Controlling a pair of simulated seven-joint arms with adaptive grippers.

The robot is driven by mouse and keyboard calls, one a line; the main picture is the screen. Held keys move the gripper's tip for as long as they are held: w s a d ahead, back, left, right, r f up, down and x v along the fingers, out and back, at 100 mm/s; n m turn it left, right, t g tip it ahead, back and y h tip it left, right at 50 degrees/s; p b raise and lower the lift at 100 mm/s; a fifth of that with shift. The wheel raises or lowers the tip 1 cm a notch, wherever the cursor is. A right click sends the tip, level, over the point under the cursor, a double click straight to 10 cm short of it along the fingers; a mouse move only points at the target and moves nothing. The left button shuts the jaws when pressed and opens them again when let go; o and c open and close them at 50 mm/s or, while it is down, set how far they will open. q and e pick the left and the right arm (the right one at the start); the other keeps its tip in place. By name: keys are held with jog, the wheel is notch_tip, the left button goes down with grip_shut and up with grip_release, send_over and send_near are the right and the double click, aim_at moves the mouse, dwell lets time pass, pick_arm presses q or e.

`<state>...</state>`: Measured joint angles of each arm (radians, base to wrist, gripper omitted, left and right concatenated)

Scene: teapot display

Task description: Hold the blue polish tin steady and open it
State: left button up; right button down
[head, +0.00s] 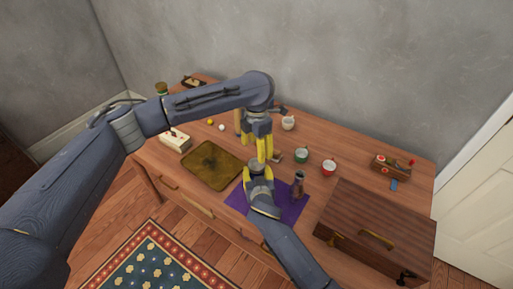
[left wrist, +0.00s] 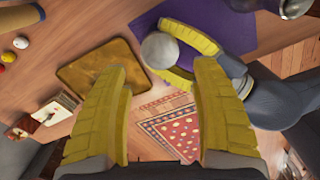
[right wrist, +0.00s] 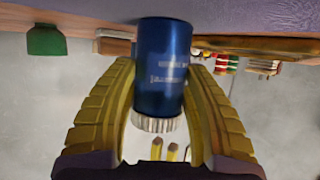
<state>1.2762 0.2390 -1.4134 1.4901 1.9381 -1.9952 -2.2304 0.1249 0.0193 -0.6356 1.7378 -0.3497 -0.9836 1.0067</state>
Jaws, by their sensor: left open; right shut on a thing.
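The blue polish tin (right wrist: 161,75) stands upright on the purple cloth, its blue body between the yellow fingers of my right gripper (right wrist: 160,95), which is shut on it. Its ribbed silver lid (right wrist: 158,124) is on; the right wrist view is upside down. In the head view, the lid (head: 256,164) shows just below my left gripper (head: 264,155). My left gripper is open and empty, pointing down above the tin. The round grey lid (left wrist: 160,50) also shows between its fingers (left wrist: 160,62) in the left wrist view. The blue body is hidden there.
The purple cloth (head: 291,212) lies under the tin, with a grey metal pot (head: 299,184) on its right. A brown tray (head: 205,172) lies to the left. A large wooden box (head: 365,235) fills the front right.

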aim_at(256, 164)
pick_arm(q)
jog(key=m, duration=0.4)
jog(key=shift+f+m, duration=0.1)
jog(key=shift+m, duration=0.2)
jog(key=shift+f, duration=3.85)
pick_arm(e)
jog(key=shift+f, duration=0.1)
